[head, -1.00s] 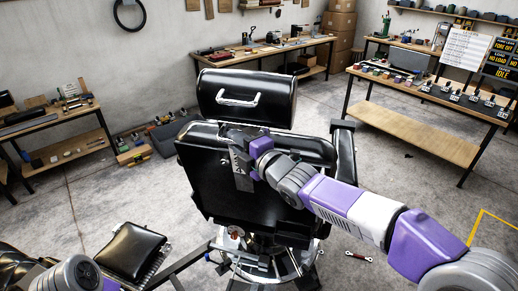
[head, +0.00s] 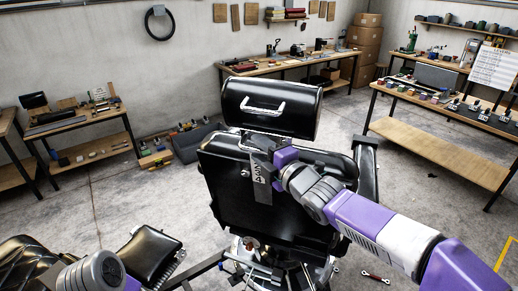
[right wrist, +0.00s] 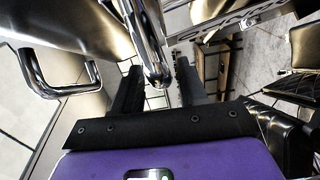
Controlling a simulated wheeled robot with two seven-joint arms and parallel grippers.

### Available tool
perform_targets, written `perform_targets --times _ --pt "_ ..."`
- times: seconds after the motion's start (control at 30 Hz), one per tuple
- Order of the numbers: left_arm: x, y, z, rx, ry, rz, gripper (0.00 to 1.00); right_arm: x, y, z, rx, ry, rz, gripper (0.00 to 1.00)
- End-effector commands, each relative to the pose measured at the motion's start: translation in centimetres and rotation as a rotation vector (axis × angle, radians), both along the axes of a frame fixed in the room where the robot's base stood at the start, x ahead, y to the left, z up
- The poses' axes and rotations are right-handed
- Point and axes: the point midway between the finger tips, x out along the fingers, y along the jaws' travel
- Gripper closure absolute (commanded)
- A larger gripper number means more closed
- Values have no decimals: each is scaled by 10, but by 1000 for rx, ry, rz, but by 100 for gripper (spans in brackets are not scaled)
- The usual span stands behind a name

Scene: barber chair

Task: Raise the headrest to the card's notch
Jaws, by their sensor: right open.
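The black padded headrest (head: 270,118) with its chrome handle (head: 262,107) sits just above the black chair back (head: 228,185). A grey plate with printed numbers (head: 261,184) hangs on the chair back below it; the lower figures look like 3 and 4. My right gripper (head: 262,148) is at the top of this plate, under the headrest. In the right wrist view its two dark fingers (right wrist: 158,88) are apart, with a chrome rod end (right wrist: 158,76) showing between them; contact cannot be told. The chrome handle (right wrist: 62,80) is left of the fingers. My left gripper is out of view.
A padded footrest (head: 148,252) is at lower left. Benches line the back and left walls. The floor around the chair is mostly clear.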

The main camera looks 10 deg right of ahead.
Motion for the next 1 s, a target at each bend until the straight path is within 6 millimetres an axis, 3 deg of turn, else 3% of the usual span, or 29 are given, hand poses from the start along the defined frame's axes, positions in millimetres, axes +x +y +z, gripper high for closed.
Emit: perform_targets --times 0.43,0.87,1.0 --pt "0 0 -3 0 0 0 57 -54 -30 3 2 -5 -1 58" --pt "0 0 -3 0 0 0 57 -60 -32 1 3 -1 2 58" --pt "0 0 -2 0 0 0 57 -60 -17 -21 47 70 32 58"
